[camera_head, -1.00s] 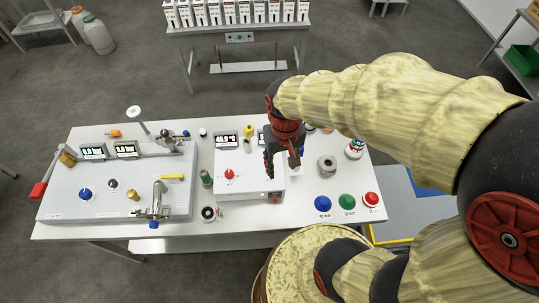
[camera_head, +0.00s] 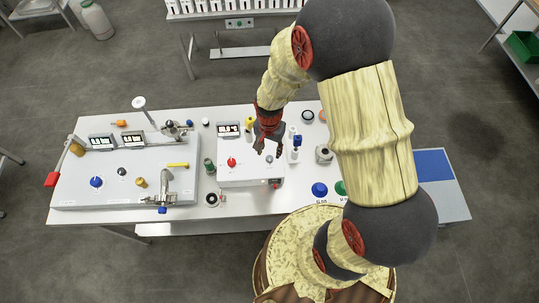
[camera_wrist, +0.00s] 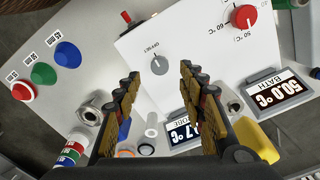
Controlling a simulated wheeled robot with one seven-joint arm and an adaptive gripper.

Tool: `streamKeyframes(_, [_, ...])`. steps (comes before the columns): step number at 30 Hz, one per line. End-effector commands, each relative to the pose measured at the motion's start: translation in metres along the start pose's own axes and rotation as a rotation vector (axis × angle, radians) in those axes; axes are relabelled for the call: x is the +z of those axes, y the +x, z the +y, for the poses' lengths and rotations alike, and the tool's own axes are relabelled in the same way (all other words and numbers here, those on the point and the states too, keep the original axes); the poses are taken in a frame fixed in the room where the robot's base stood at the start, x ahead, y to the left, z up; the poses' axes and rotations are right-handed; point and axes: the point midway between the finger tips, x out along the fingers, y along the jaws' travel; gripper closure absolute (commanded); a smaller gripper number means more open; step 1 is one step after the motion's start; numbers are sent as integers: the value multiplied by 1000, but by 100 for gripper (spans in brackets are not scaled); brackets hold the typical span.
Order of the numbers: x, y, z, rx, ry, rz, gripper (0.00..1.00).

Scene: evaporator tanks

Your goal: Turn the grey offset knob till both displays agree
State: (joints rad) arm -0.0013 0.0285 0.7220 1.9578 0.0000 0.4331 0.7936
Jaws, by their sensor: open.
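The grey offset knob (camera_wrist: 159,65) sits on the white panel of the bath unit (camera_head: 238,176), under the word OFFSET. My gripper (camera_wrist: 160,72) is open above the panel, with its fingertips on either side of the knob in the wrist view; contact is not visible. In the head view my gripper (camera_head: 266,148) hangs over the unit's right part. The BATH display (camera_wrist: 278,90) reads 50.0 °C. The second display (camera_wrist: 182,131) is partly hidden by a finger; only a 7 and °C are readable. In the head view my arm covers the second display.
A red temperature knob (camera_wrist: 243,16) is on the same panel. Blue (camera_wrist: 68,54), green (camera_wrist: 43,73) and red (camera_wrist: 23,91) buttons lie beside the unit. A larger grey panel (camera_head: 120,180) is at left.

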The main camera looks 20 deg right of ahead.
Motion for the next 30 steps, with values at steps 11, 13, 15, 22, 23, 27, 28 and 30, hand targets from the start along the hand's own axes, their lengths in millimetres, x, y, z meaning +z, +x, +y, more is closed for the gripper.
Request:
streamKeyframes(11, [0,46,0,1,-2,-1,59])
streamKeyframes(13, [0,49,0,1,-2,-1,59])
streamKeyframes(15, [0,50,0,1,-2,-1,59])
streamKeyframes(22, [0,50,0,0,-2,0,62])
streamKeyframes(23, [0,50,0,0,-2,0,63])
streamKeyframes(27, [0,50,0,0,-2,0,71])
streamKeyframes(28, [0,50,0,0,-2,0,73])
streamKeyframes(30, [0,49,0,0,-2,0,77])
